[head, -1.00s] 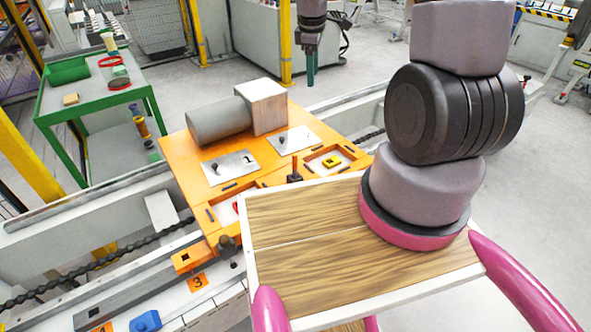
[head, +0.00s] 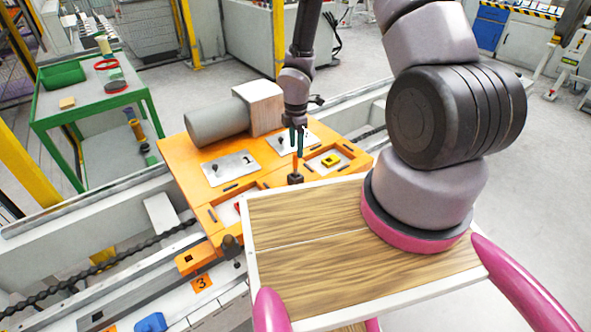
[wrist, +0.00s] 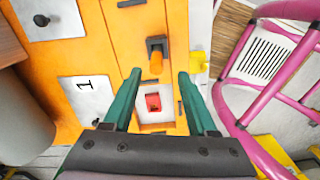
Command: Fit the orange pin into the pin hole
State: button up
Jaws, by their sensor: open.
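The orange pin (head: 295,163) stands upright in a small black holder (head: 295,179) at the near edge of the orange table. In the wrist view the pin (wrist: 156,63) appears between and just beyond my two green fingertips. My gripper (head: 298,146) is open and empty, just above the pin's top, pointing down. It also shows in the wrist view (wrist: 160,75), its fingers spread. I see no contact with the pin. A small orange block with a dark square hole (head: 187,259) sits at the table's near left corner; I cannot tell whether this is the pin hole.
The orange table (head: 185,160) carries a grey cylinder (head: 218,122), a pale block (head: 262,106), metal plates (head: 230,164) and a yellow piece (head: 331,160) in a recess. A red piece (wrist: 153,102) lies in another recess. A dark post (head: 231,246) stands near the left corner.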

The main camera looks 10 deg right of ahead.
aim_at(295, 153)
jog(key=f, duration=0.5)
jog(key=shift+w, duration=0.3)
grip_shut()
dwell(1.0)
